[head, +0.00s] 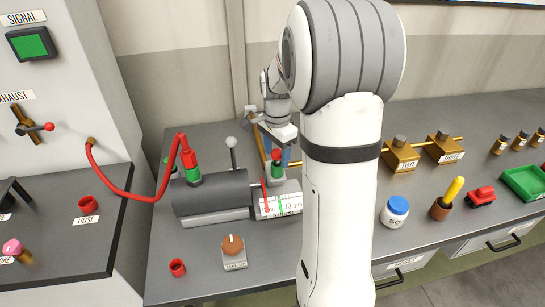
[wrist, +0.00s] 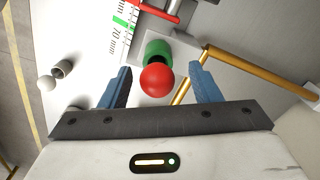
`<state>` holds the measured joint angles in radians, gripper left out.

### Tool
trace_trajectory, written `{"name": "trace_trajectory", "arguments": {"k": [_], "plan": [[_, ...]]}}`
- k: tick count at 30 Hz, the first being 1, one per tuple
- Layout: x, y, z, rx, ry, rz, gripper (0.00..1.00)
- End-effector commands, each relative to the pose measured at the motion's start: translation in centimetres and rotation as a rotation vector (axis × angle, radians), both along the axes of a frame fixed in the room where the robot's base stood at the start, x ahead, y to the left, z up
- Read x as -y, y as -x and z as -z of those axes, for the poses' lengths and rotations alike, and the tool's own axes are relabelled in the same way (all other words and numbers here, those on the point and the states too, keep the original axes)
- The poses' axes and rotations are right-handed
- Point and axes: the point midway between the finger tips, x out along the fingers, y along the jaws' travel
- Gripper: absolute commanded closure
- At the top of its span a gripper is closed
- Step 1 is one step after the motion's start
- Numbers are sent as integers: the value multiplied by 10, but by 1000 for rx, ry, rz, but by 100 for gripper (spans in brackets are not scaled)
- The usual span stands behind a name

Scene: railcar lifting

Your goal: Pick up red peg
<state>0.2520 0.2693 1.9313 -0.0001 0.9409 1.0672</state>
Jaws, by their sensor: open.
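A round red knob (wrist: 157,80) on a green collar (wrist: 158,50) shows in the wrist view, between my two blue fingers and apart from both. My gripper (wrist: 161,72) is open and empty. In the head view the red-topped green fitting (head: 277,160) stands beside the right end of the grey cylinder, and my gripper (head: 288,150) is just behind it, partly hidden by my arm. A thin red rod (head: 265,195) stands by the white scale; a red bar (wrist: 155,10) shows at the top of the wrist view. I cannot tell which red part is the peg.
The grey cylinder (head: 210,192) with its white scale (head: 278,205) lies on the bench. A red hose (head: 130,193) runs to its left end. A brass pipe (wrist: 262,73) passes close to my right finger.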

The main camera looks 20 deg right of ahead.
Motion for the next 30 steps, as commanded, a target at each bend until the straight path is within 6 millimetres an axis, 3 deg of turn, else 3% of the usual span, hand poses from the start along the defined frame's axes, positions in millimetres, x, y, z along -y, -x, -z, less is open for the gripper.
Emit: {"name": "trace_trajectory", "arguments": {"k": [5, 23, 30], "plan": [[0, 0, 0, 0, 0, 0, 43], [1, 0, 0, 0, 0, 1, 91], [1, 0, -1, 1, 0, 2, 93]]}}
